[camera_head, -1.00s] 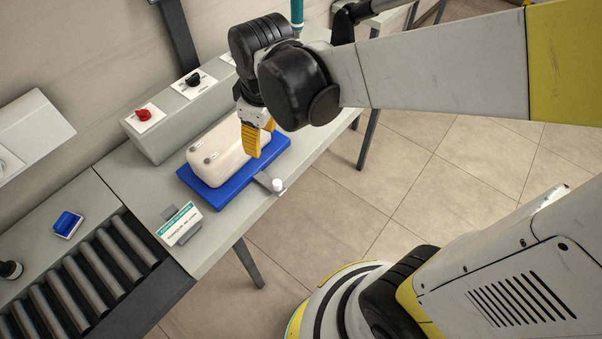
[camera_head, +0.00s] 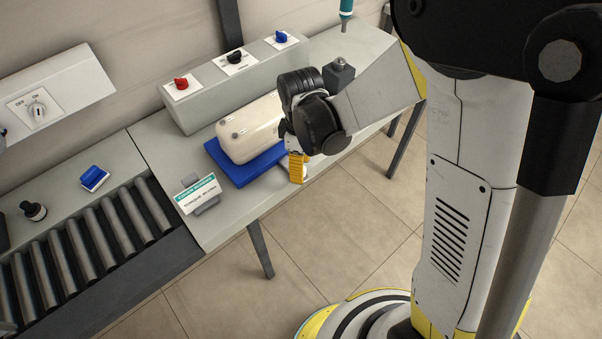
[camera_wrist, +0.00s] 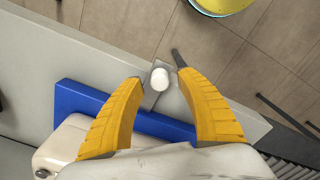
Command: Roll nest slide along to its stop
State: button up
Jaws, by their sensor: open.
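A blue nest slide (camera_head: 228,168) lies on the grey bench and carries a cream-coloured rounded unit (camera_head: 245,132). In the wrist view the blue slide (camera_wrist: 80,100) has a flat metal tab (camera_wrist: 151,97) on its front side, with a white round knob (camera_wrist: 160,78) on it. My gripper (camera_head: 298,168) is at the bench's front edge, by the slide's right end. In the wrist view my gripper (camera_wrist: 160,76) is open, with a yellow finger on each side of the knob and gaps showing. In the head view the gripper hides most of the tab and knob.
A control box with red (camera_head: 181,84), black and blue knobs stands behind the slide. A sign (camera_head: 197,192) stands to its left, beyond which is a roller conveyor (camera_head: 95,240). A teal-handled tool (camera_head: 346,12) hangs above the bench's far end. Floor lies open in front.

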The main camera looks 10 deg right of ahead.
aim_at(286, 161)
jog(key=shift+f, duration=0.95)
grip_shut()
jog(key=shift+w+a+r, duration=0.1)
jog(key=shift+w+a, duration=0.5)
jog(key=shift+w, duration=0.25)
jog(key=shift+w+a+f, duration=0.1)
jog(key=shift+w+a, duration=0.45)
jog(key=shift+w, duration=0.35)
jog(key=shift+w+a+r, duration=0.1)
jog(key=shift+w+a, duration=0.5)
jog(key=shift+w, duration=0.25)
grip_release()
jog(key=shift+w+a, duration=0.15)
